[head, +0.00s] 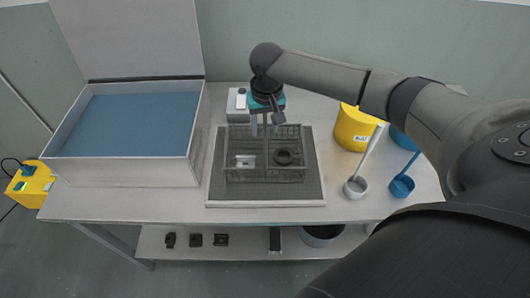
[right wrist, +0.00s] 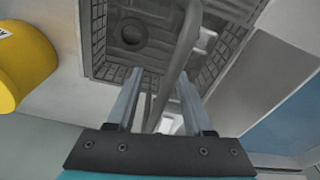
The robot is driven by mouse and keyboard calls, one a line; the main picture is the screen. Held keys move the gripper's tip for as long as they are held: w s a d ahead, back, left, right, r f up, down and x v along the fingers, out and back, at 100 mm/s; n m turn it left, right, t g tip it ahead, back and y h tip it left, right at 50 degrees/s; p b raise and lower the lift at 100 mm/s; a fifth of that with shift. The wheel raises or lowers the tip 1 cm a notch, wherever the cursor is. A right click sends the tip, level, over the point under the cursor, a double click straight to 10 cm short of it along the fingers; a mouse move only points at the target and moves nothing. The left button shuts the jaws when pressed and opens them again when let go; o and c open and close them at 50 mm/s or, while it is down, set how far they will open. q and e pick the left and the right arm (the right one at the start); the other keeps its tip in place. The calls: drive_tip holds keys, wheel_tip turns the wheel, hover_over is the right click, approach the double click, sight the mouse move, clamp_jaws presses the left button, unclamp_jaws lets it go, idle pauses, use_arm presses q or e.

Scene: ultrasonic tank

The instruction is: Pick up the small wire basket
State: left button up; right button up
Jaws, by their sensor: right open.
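The small wire basket (head: 237,174) stands on a dark mat with a pale rim (head: 216,190) in the middle of the table. It holds a dark ring (head: 284,157) and a small white part (head: 245,160). My right gripper (head: 264,133) points down above the basket, at its far side. In the right wrist view its two fingers (right wrist: 157,103) are apart, with the basket's handle (right wrist: 186,42) running between them; I cannot tell whether they touch it. The basket's mesh wall (right wrist: 98,25) and the ring (right wrist: 131,33) also show there. My left gripper is not in view.
A large open white tank (head: 120,178) with blue liquid stands at left, its lid upright. A yellow container (head: 352,128), a grey ladle (head: 355,187) and a blue ladle (head: 402,186) stand at right. A small grey device (head: 238,104) is behind the basket. Small dark parts (head: 195,240) lie on the lower shelf.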

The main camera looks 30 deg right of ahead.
drive_tip(key=shift+f+p, duration=0.25)
drive_tip(key=shift+p, duration=0.2)
idle(0.5)
clamp_jaws()
idle(1.2)
